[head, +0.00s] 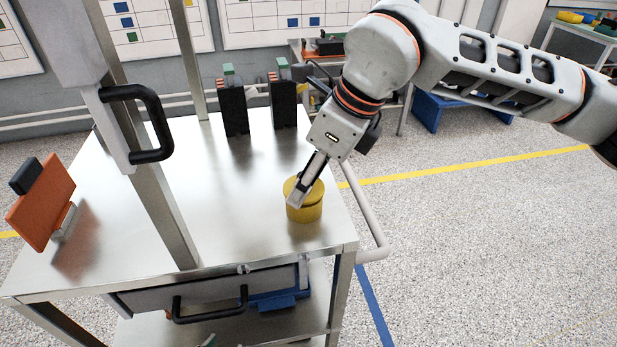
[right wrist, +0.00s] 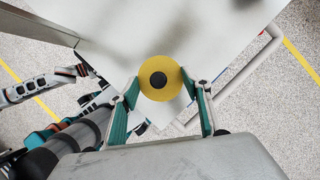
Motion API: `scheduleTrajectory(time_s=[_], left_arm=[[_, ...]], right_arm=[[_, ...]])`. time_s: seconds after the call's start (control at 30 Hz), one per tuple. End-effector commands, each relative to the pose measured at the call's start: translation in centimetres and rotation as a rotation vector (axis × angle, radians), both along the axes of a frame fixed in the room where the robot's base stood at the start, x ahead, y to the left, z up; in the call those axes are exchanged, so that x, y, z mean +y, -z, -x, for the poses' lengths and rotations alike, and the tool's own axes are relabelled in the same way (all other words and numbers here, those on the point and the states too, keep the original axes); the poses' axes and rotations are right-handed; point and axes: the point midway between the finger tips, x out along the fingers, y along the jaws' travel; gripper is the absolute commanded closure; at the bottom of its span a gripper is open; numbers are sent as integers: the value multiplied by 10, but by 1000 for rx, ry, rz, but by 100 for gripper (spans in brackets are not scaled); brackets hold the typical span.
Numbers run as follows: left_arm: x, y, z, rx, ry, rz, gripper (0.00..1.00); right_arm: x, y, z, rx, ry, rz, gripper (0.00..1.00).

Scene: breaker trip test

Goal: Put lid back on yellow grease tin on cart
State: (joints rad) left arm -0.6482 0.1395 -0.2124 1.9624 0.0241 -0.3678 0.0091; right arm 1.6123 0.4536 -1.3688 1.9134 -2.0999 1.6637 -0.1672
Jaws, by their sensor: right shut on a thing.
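The yellow grease tin (head: 304,212) stands upright on the metal cart top (head: 245,195), near its right front corner. A yellow lid (head: 312,187) sits at the tin's mouth and looks slightly tilted; the fingers partly hide it, and I cannot tell whether it is fully seated. My right gripper (head: 299,194) reaches down from the upper right and is shut on the lid. In the right wrist view the lid (right wrist: 160,66) is a yellow disc with a dark round centre between the two fingertips (right wrist: 161,82). My left gripper does not show.
Two black breaker units (head: 233,108) stand at the cart's back. An orange panel with a black block (head: 42,203) stands at the left. A grey post (head: 165,215) rises from the cart front. A push handle (head: 372,220) runs along the right side. The top around the tin is clear.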

Motion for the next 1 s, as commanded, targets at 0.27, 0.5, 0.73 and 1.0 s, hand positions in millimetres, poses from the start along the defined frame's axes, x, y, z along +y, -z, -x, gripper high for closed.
scheduleTrajectory(time_s=[0.27,0.5,0.73,1.0], left_arm=[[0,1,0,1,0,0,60],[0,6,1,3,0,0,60],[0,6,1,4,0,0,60],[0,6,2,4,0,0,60]], right_arm=[[0,1,0,0,0,0,66],[0,3,0,1,0,0,66],[0,3,0,0,0,0,66],[0,3,0,0,0,0,66]])
